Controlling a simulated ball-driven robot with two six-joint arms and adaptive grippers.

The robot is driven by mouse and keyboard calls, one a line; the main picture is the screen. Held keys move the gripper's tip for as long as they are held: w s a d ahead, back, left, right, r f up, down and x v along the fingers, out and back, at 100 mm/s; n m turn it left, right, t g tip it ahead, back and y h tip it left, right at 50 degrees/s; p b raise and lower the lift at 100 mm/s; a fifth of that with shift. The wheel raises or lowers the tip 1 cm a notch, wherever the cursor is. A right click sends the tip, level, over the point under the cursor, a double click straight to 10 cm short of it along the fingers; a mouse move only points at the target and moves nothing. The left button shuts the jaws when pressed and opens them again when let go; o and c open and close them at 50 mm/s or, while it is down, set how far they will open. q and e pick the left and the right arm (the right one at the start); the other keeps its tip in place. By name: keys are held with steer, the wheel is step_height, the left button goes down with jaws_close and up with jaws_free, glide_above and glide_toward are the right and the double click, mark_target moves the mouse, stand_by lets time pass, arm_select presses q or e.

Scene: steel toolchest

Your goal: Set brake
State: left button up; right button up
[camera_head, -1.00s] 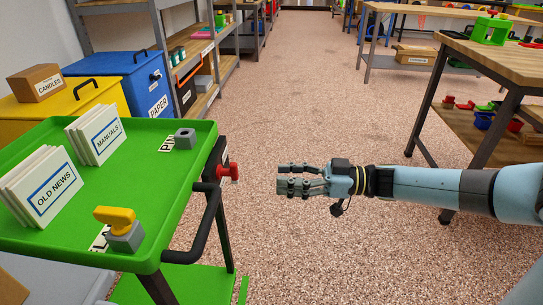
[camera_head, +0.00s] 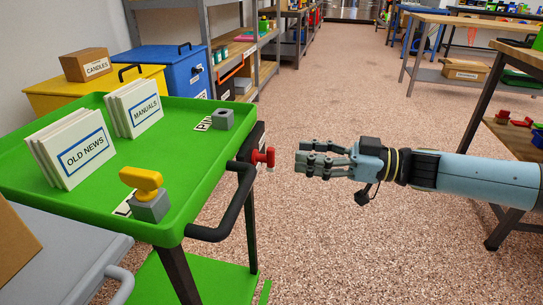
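A green cart (camera_head: 195,165) stands at the left with a black push handle (camera_head: 240,205) at its near right end. A red knob (camera_head: 264,157) sticks out from a dark plate on that end of the cart, pointing right. My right gripper (camera_head: 299,160) is just right of the red knob, at about its height in the picture, with its fingers pointing left. The fingers look extended and apart, with nothing between them, and a small gap shows between them and the knob. My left gripper is out of view.
The cart's tray holds white folders labelled OLD NEWS (camera_head: 85,155) and MANUALS (camera_head: 146,109), a yellow knob on a grey block (camera_head: 150,207) and a grey socket block (camera_head: 223,119). Floor is free right of the cart.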

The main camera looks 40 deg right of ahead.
mark_target(274, 150)
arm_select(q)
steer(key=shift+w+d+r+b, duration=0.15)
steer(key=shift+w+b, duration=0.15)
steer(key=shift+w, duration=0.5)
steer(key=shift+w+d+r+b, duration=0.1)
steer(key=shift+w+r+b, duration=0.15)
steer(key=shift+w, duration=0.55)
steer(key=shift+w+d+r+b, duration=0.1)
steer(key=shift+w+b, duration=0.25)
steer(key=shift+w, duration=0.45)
arm_select(e)
steer(key=shift+x, duration=4)
